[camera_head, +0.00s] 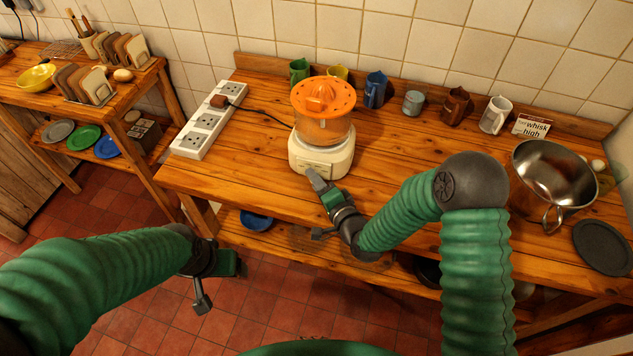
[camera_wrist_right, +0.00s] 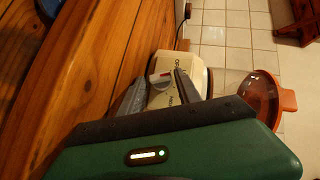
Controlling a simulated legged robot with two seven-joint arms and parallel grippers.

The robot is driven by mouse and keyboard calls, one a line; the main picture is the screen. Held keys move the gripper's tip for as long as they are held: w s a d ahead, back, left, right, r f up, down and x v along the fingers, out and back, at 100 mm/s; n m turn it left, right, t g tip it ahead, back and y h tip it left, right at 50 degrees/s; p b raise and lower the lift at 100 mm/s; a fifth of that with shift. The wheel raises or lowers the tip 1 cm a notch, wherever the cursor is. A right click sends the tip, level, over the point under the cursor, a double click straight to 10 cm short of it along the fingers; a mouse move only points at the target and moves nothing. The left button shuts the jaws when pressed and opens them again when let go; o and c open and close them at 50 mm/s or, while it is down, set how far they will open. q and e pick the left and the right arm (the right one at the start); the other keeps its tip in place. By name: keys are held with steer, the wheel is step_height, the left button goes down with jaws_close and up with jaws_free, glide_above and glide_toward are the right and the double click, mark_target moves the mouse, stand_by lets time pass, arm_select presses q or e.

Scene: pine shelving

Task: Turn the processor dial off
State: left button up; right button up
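The processor (camera_head: 322,127) stands on the wooden counter, with a cream base and an orange bowl and lid. In the right wrist view its cream base (camera_wrist_right: 166,64) carries dark lettering, partly covered. A small dial with a red mark (camera_wrist_right: 160,75) shows between my right gripper's grey fingers (camera_wrist_right: 163,84). The fingers stand a little apart, one on each side of it; whether they press on it is unclear. In the head view my right gripper (camera_head: 314,180) reaches the base's front, hiding the dial. My left gripper (camera_head: 203,290) hangs over the floor, away from the processor; its opening is unclear.
A white socket strip (camera_head: 203,130) with a plugged-in cord lies left of the processor. Several mugs, including a blue one (camera_head: 375,90), stand behind. A metal pot (camera_head: 550,178) and a dark disc (camera_head: 602,246) are at right.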

steer(key=shift+d, duration=0.1)
jaws_close()
steer(key=n+p, duration=0.1)
steer(key=p, duration=0.1)
steer(key=r+g+h+p, duration=0.1)
steer(key=shift+a+n+h+p, duration=0.2)
steer(key=shift+n+h+p, duration=0.1)
steer(key=shift+n+p, duration=0.1)
steer(key=g+h+p, duration=0.1)
steer(key=n+g+h+p, duration=0.1)
steer(key=p, duration=0.1)
steer(key=shift+a+r+n, duration=0.1)
steer(key=shift+a+n, duration=0.15)
steer(key=shift+n, duration=0.05)
steer(key=shift+a+n+h+p, duration=0.1)
steer(key=shift+n+h+p, duration=0.3)
steer(key=shift+h+p, duration=0.3)
steer(key=shift+f+g, duration=0.2)
steer(key=shift+g, duration=0.1)
